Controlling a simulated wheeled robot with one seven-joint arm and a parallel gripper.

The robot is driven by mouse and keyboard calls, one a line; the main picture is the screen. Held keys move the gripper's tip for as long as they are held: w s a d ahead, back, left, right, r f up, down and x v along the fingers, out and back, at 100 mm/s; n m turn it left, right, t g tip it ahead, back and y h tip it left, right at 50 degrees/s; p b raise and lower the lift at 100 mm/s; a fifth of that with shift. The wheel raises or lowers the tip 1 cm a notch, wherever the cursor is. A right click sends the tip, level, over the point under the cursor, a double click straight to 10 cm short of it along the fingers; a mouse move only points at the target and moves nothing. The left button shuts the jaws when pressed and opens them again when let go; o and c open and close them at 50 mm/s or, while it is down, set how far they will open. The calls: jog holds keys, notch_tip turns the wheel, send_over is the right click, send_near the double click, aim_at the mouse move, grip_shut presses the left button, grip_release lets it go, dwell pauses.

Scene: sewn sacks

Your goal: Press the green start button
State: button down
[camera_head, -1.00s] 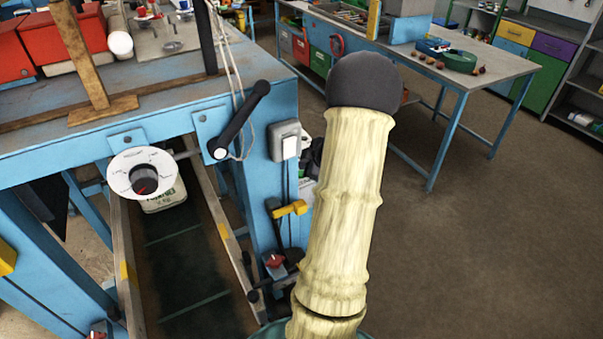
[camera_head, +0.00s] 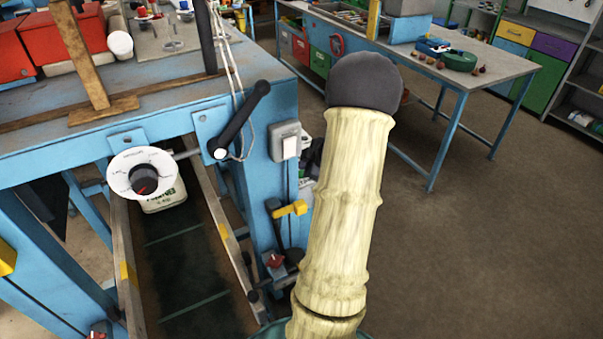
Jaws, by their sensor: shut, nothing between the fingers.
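No green start button can be made out in this view. A grey box with a white rocker-like plate (camera_head: 289,142) is on the right corner of the blue machine bench (camera_head: 150,90). A white dial with a red-marked knob (camera_head: 144,177) faces me on the bench front. A black-handled crank lever (camera_head: 240,120) sits between them. My pale, segmented arm with a dark round joint rises in front of the bench's right side and hides part of what lies behind. My gripper is not in view.
A conveyor belt (camera_head: 185,260) between rails runs under the bench, with a white printed sack (camera_head: 165,192) on it. A yellow lever (camera_head: 290,208) and a red knob (camera_head: 275,259) are on the bench's right leg. A second workbench (camera_head: 490,68) stands behind. Floor (camera_head: 480,240) at right is clear.

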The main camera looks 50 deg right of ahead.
jog(key=shift+f, duration=0.1)
jog(key=shift+f, duration=0.35)
